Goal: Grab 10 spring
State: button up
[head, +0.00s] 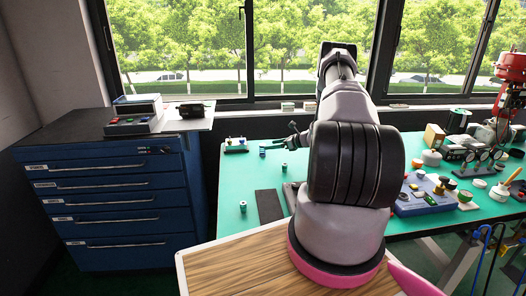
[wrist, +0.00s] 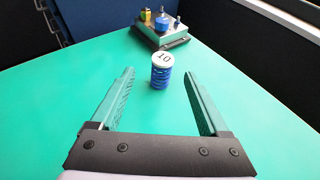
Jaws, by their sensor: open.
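The 10 spring (wrist: 161,76) is a small blue coil standing upright on the green table, with a white top marked "10". In the wrist view it shows between the tips of my gripper (wrist: 160,73), with a gap to each finger. My gripper is open and empty; I cannot tell how deep the spring sits between the fingers. In the head view my gripper (head: 278,145) is low over the table's far left part, just right of a small blue piece (head: 262,152) that appears to be the spring.
A metal block with coloured knobs (wrist: 160,30) stands beyond the spring; it also shows in the head view (head: 236,145). A blue drawer cabinet (head: 110,195) stands left. Parts crowd the table's right side.

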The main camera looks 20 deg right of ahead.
aim_at(262, 150)
jog(key=shift+d+f+x, duration=0.1)
jog(key=shift+x, duration=1.45)
jog(key=shift+d+f+x, duration=0.1)
jog(key=shift+x, duration=1.45)
grip_shut()
